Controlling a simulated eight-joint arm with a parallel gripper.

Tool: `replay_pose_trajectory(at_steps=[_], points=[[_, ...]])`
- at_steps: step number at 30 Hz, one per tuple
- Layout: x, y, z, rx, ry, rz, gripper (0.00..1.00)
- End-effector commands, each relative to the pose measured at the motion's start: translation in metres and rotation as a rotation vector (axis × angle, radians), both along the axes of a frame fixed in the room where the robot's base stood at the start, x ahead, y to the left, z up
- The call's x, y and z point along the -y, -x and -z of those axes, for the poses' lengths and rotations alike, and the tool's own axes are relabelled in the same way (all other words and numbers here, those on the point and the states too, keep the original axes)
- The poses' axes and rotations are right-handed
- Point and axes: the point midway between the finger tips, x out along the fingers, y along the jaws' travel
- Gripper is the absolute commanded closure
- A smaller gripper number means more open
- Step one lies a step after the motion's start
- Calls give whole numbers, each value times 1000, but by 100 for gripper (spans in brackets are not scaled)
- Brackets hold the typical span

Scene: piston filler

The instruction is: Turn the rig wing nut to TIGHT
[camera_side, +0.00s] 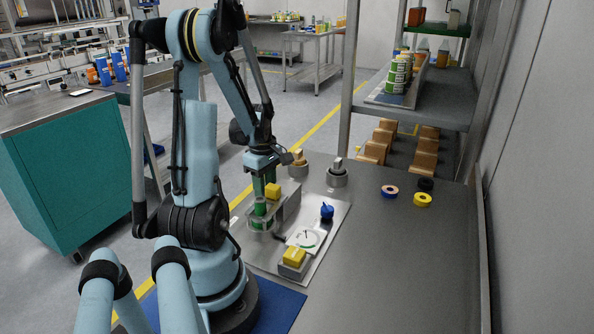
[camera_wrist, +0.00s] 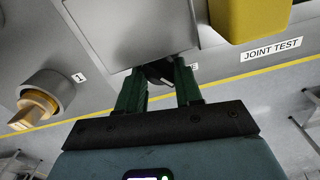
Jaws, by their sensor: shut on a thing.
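My gripper (camera_wrist: 160,80) reaches down to the rig on its metal plate (camera_side: 338,216). In the wrist view its two green fingers stand on either side of a small dark part, apparently the wing nut (camera_wrist: 158,72), under the edge of a grey block (camera_wrist: 125,30). It is shut on this part. Most of the nut is hidden by the block and fingers, so its angle is unclear. A label beside the right finger is mostly covered, and I cannot read TIGHT anywhere. In the side view my gripper (camera_side: 261,186) is over the left part of the plate; the nut cannot be made out there.
A yellow block (camera_wrist: 248,18) is close to the right finger, near a JOINT TEST label (camera_wrist: 271,50). A wood-coloured knob (camera_wrist: 36,110) is at left. The plate also carries a dial (camera_side: 307,238) and a blue part (camera_side: 326,210). Tape rolls (camera_side: 422,200) lie right; the bench front is clear.

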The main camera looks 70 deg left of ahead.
Motion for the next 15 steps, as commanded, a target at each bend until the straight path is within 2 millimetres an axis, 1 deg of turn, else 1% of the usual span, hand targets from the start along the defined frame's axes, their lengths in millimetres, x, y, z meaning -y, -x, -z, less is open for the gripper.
replay_pose_trajectory(at_steps=[5, 14, 15], points=[[0, 0, 0, -1, 1, 100, 96], [0, 0, 0, -1, 1, 113, 96], [0, 0, 0, -1, 1, 112, 62]])
